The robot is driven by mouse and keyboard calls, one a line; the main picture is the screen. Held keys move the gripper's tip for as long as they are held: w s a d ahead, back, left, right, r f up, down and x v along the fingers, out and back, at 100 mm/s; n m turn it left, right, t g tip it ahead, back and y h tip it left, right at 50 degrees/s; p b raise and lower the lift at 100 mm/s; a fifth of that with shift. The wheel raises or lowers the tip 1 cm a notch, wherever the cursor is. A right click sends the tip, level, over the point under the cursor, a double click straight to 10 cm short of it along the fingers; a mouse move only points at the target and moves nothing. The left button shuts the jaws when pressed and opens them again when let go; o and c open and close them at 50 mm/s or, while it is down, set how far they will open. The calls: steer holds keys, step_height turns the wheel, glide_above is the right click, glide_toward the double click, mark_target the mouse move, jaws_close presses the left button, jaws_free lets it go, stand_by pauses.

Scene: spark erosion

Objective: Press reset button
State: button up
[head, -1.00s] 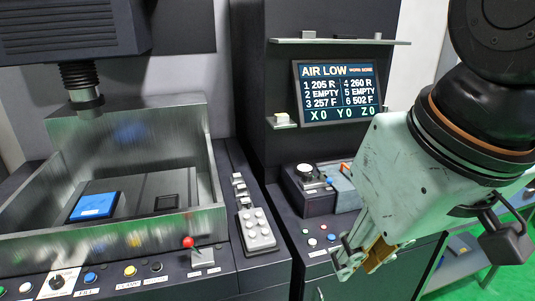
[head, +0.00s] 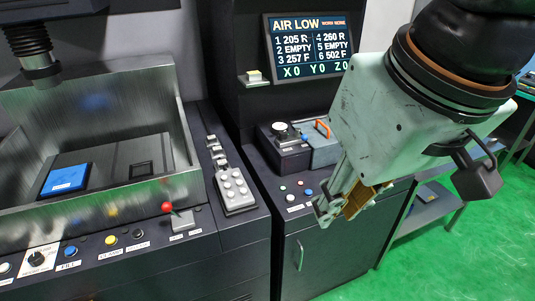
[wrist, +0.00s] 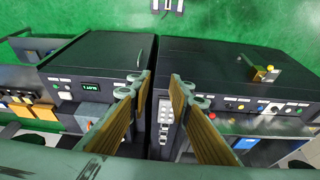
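Several small buttons (head: 297,191), in green, red, white and blue, sit on the top of the cabinet under the screen. They also show at the left in the wrist view (wrist: 62,84). Their labels are too small to read, so I cannot tell which is the reset button. My gripper (head: 333,208) points down just right of and in front of these buttons in the head view, apparently above the cabinet and not touching it. In the wrist view, my gripper (wrist: 161,80) has a gap between its fingers and nothing in it.
The screen (head: 307,48) reads AIR LOW. A red knob (head: 167,207), yellow button (head: 111,239) and blue button (head: 70,251) line the machine's front panel. A grey keypad (head: 234,188) lies between. A box with an orange handle (head: 322,128) stands behind the buttons.

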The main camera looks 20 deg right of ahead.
steer(key=shift+c, duration=0.5)
jaws_close()
stand_by(0.7)
